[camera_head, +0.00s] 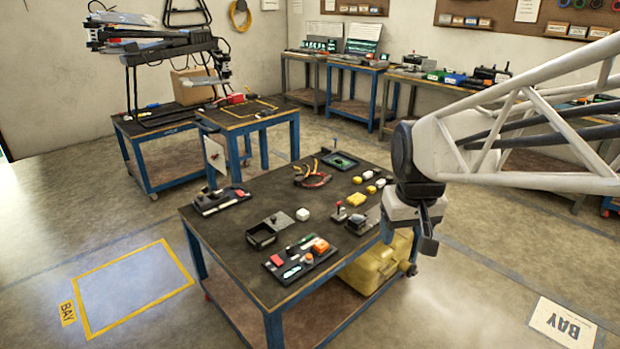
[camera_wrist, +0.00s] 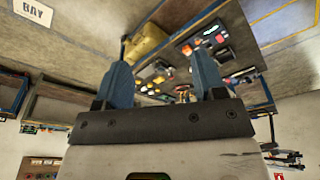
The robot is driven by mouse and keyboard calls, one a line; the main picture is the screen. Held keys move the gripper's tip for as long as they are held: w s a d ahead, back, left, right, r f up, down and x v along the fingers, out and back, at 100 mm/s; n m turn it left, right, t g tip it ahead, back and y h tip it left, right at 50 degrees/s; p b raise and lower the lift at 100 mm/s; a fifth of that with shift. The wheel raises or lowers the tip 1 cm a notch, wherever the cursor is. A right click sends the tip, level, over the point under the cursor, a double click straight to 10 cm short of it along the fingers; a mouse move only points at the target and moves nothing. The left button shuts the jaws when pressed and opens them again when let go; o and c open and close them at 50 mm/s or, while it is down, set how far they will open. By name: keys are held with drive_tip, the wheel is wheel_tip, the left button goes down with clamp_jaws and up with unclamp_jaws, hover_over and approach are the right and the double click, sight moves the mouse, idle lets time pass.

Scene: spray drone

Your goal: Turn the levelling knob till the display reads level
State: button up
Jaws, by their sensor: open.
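My gripper (camera_head: 428,238) hangs off the right edge of the dark-topped worktable (camera_head: 225,228), apart from everything on it. In the wrist view my gripper (camera_wrist: 162,52) shows two blue-grey fingers spread wide with nothing held between them. A front panel (camera_head: 300,260) on the table has red and orange parts and small pale and green patches. A low dark device (camera_head: 222,200) with a red part sits at the left edge. A small unit (camera_head: 340,212) with an upright red-topped stick stands near the middle. I cannot tell which part is the levelling knob or the display, and no reading is legible.
An open dark box (camera_head: 262,236), yellow blocks (camera_head: 356,199), coiled cables (camera_head: 312,178) and a dark tray (camera_head: 340,160) share the tabletop. Other benches stand behind.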

drive_tip(key=w+a+f+n, duration=0.1)
drive_tip(key=w+a+f, duration=0.15)
drive_tip(key=w, duration=0.45)
drive_tip(key=w+a+f+n, duration=0.1)
drive_tip(key=w+a, duration=0.2)
drive_tip(key=w, duration=0.5)
drive_tip(key=n+g, duration=0.2)
drive_tip(key=n, duration=0.3)
hover_over(290, 247)
wheel_tip(290, 247, down, 34)
drive_tip(key=shift+a+f, duration=0.1)
drive_tip(key=shift+f, duration=0.2)
drive_tip(key=shift+f, duration=0.1)
drive_tip(key=shift+f, duration=3.8)
